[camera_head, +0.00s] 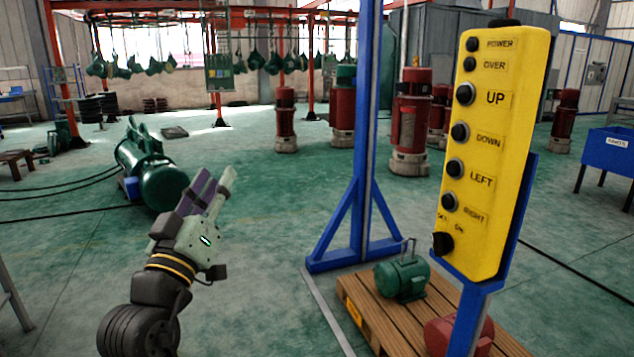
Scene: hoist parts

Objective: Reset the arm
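My arm rises from the lower left of the head view, and my gripper (215,177) points up and slightly right. Its two fingertips stand apart, with nothing seen held between them. It is in the air over the green floor, clear of other things. A yellow control box (494,150) stands upright at the right, well apart from my gripper. It has black buttons labelled POWER, OVER, UP, DOWN, LEFT and RIGHT, and a black rotary switch (443,243) at the bottom.
A blue post (361,120) with a braced foot stands right of my gripper. A wooden pallet (368,317) carries a green motor (402,279) and a red part (458,335). A green cylinder machine (160,180) lies behind my gripper. Open floor lies between gripper and post.

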